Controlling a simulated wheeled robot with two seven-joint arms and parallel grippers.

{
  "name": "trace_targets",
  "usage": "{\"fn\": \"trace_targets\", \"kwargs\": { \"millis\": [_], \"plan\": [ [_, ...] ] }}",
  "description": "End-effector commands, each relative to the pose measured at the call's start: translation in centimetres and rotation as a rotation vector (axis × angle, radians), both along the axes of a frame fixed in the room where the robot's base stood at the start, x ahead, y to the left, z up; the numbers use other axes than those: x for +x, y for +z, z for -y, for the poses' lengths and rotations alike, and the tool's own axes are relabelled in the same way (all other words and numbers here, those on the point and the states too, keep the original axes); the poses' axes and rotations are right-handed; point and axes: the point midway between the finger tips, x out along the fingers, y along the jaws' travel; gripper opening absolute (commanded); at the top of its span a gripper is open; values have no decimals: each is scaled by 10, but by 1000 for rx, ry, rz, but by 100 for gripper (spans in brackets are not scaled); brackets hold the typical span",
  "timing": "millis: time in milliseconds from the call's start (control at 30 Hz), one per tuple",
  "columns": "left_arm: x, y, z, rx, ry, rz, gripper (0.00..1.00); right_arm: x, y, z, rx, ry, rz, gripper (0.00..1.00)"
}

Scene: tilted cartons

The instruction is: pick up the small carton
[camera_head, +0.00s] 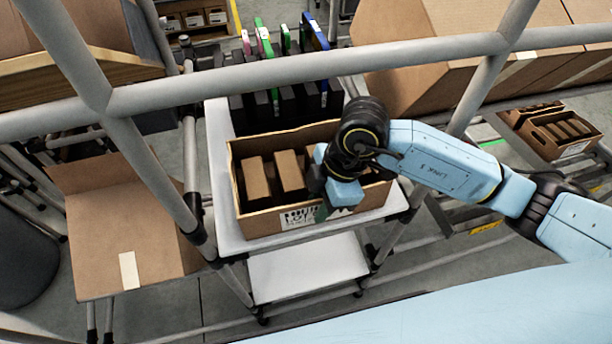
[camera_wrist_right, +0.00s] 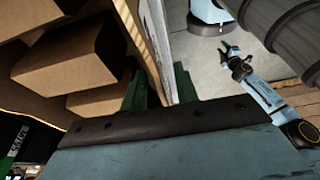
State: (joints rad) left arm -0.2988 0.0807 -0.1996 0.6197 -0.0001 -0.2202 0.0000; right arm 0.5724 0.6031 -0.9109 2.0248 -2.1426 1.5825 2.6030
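Several small brown cartons stand inside an open cardboard box; two of them, a left carton (camera_head: 255,182) and a middle carton (camera_head: 289,172), show clearly. My right gripper (camera_head: 322,207) is at the front right of the box, pointing down and partly hidden by its own wrist. In the right wrist view its green fingers (camera_wrist_right: 160,88) are apart, with the box wall between or just behind them and nothing clearly gripped. Small cartons (camera_wrist_right: 75,55) lie to the left of the fingers there. My left gripper (camera_wrist_right: 229,50) looks small and open, away from the box.
The open box (camera_head: 262,223) sits on a white cart shelf (camera_head: 222,180). Dark upright files (camera_head: 290,100) stand behind it. Grey rails (camera_head: 300,70) cross in front of the view. An open empty carton (camera_head: 130,225) is at left; large boxes (camera_head: 440,60) are at right.

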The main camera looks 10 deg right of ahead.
Motion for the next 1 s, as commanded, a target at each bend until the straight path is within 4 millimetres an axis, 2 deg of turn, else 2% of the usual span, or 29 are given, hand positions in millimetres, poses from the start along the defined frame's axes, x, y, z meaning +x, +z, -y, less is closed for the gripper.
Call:
{"fn": "trace_targets", "kwargs": {
  "millis": [33,167,433,467,700,1000],
  "plan": [
    [0,-1,1,-1,1,0,36,0,-9,-2,0,0,-3,30],
    [0,-2,1,-2,1,0,36,0,-23,-7,1,0,-2,30],
    [0,-2,2,-2,1,0,36,0,-26,-8,2,1,-1,30],
    [0,-2,2,-2,1,0,36,0,-26,-8,2,1,-1,29],
    [-1,-2,2,-2,1,0,36,0,-25,-8,2,1,-1,0],
    [-1,-2,2,-2,0,0,36,0,-25,-8,3,1,1,0]
  ]
}}
